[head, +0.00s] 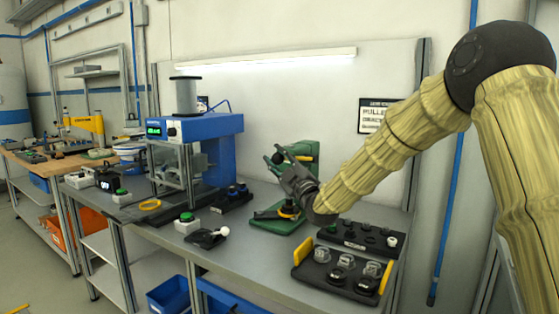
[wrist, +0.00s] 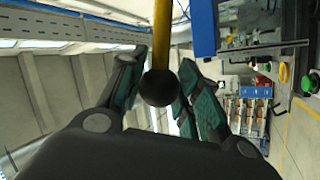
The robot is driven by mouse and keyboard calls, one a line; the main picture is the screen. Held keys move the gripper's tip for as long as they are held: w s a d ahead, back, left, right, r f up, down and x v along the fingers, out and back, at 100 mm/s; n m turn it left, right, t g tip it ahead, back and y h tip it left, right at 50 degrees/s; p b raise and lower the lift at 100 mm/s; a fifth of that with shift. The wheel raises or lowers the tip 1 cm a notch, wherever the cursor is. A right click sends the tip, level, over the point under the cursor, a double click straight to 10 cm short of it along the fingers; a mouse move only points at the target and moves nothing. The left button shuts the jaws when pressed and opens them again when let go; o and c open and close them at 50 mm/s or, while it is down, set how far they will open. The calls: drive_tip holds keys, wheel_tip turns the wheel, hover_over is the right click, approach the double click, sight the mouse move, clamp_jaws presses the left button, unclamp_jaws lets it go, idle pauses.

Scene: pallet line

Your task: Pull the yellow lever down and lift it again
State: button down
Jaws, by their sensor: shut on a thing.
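The yellow lever (wrist: 162,35) shows in the wrist view as a yellow rod ending in a round black knob (wrist: 159,87). My gripper (wrist: 160,88) has its two green-padded fingers on either side of the knob and is shut on it. In the head view my gripper (head: 279,157) is raised in front of the green press (head: 304,148), fingers pointing up and left. The yellow rod cannot be made out in the head view. The green base (head: 272,221) of the press stands on the bench, with a dark and yellow part above it.
A blue machine (head: 218,128) with a green display stands left of the press. In front of it are a green button box (head: 187,223) and a small black joystick-like piece (head: 207,237). Black trays (head: 340,272) with knobs and yellow handles sit at the bench's right front.

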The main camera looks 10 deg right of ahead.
drive_tip(key=shift+f, duration=0.5)
drive_tip(key=c, duration=1.3)
unclamp_jaws()
drive_tip(key=shift+s, duration=0.1)
drive_tip(key=o, duration=0.3)
drive_tip(key=shift+r, duration=0.25)
drive_tip(key=v, duration=1.2)
drive_tip(key=shift+d, duration=0.1)
